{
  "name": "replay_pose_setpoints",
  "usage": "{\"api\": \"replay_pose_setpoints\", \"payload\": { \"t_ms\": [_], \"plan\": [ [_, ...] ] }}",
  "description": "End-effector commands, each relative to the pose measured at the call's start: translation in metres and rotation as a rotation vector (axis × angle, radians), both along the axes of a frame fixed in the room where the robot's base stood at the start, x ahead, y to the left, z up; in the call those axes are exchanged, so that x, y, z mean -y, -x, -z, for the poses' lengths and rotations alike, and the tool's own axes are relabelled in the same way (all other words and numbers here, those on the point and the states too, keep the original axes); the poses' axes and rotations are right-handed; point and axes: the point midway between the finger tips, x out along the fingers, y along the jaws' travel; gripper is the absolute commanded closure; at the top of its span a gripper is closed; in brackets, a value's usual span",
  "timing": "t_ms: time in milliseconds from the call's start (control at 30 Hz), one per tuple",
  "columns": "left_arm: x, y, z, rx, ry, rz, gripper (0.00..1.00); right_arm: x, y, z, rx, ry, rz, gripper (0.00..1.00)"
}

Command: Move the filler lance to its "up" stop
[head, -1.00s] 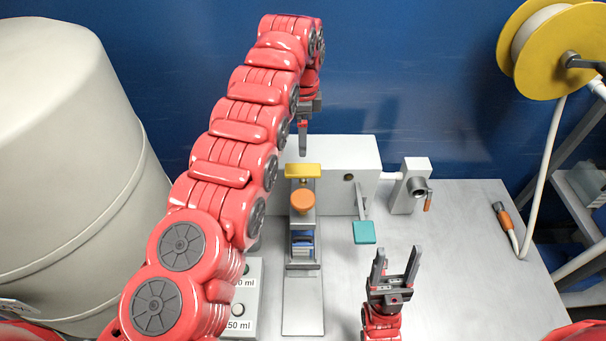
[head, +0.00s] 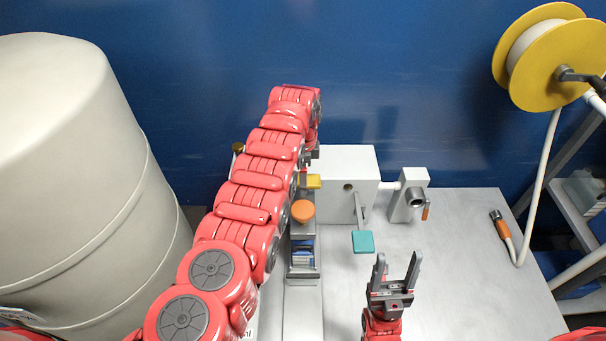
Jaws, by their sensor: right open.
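The filler stand (head: 303,259) is a narrow grey upright on a metal base, with an orange knob (head: 303,210) on top. Behind the knob is a yellow bar (head: 314,182), partly covered by my left arm. I cannot tell for sure which part is the lance. My left arm arches from the lower left over the stand's left side; its gripper is hidden behind its own links, near the yellow bar. My right gripper (head: 396,270) is open and empty, pointing up over the table, in front and to the right of the stand.
A white box (head: 349,163) with a teal paddle (head: 363,242) stands behind, with a white block and spout (head: 409,194) to its right. A large pale tank (head: 80,170) fills the left.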

Motion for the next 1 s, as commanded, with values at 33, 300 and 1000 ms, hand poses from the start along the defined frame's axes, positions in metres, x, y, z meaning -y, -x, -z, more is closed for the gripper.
{"api": "replay_pose_setpoints", "payload": {
  "t_ms": [33, 300, 1000],
  "plan": [
    [0.0, 0.0, 0.0, 0.0, 0.0, 0.0, 0.1, 0.0, 0.0, 0.0, 0.0, 0.0, 0.0, 0.4],
    [0.0, 0.0, 0.0, 0.0, 0.0, 0.0, 0.53, 0.0, 0.0, 0.0, 0.0, 0.0, 0.0, 0.4],
    [0.001, -0.003, -0.012, 0.007, 0.001, 0.001, 1.0, 0.0, 0.0, 0.003, 0.0, 0.0, 0.0, 0.4]
  ]
}}
